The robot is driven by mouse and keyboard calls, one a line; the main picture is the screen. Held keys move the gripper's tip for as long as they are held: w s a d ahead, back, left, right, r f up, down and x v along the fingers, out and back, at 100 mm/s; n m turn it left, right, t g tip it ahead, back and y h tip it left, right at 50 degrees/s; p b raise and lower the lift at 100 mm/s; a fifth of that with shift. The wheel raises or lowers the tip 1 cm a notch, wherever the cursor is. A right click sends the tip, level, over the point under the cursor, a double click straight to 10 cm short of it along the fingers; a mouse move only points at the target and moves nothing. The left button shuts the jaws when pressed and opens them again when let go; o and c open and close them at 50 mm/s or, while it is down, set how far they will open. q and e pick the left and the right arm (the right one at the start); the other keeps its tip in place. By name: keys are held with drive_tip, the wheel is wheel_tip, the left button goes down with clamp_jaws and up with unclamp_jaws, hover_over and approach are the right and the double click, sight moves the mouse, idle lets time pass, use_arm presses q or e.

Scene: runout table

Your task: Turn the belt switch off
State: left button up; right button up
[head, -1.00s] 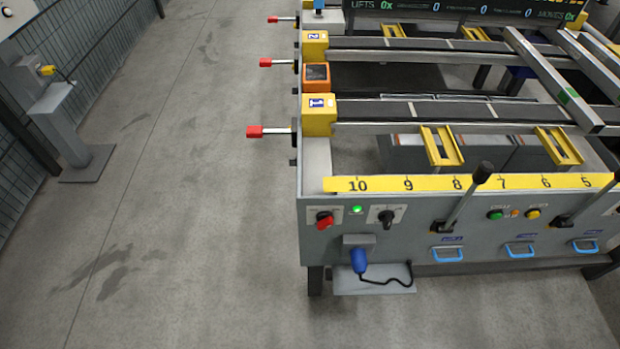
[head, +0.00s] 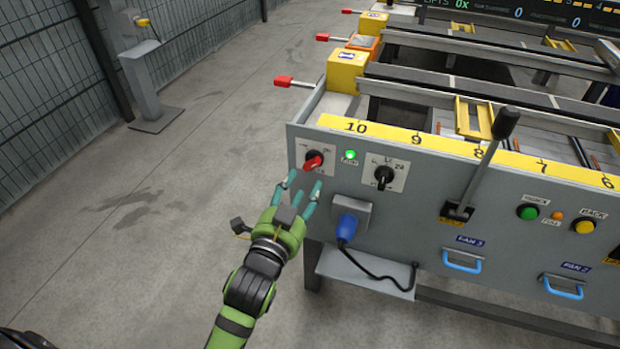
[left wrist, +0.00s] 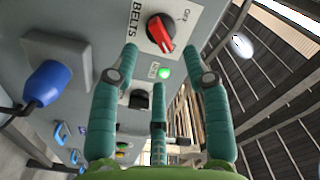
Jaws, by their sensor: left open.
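The belt switch (head: 313,160) is a red rotary knob on a pale plate at the left end of the grey front panel. Its handle sits slanted. It also shows in the left wrist view as a red knob (left wrist: 161,32) beside the word BELTS. A green lamp (head: 350,155) next to it is lit. My left gripper (head: 303,182) is open and empty, just below and in front of the switch, fingers pointing at it. In the left wrist view the teal fingertips (left wrist: 160,55) are spread beneath the knob, and I see no contact. My right gripper is not in view.
A black selector knob (head: 384,176) is right of the lamp. A blue plug (head: 347,228) in a grey socket is below, its cable hanging over a small shelf (head: 365,273). A black-knobbed lever (head: 485,165) stands farther right.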

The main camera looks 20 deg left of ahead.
sight(313, 168)
use_arm(q)
drive_tip(key=w, duration=0.5)
drive_tip(key=shift+w+d+b, duration=0.2)
drive_tip(key=shift+w+b, duration=0.1)
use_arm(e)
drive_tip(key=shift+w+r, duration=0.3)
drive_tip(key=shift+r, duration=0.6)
use_arm(q)
clamp_jaws()
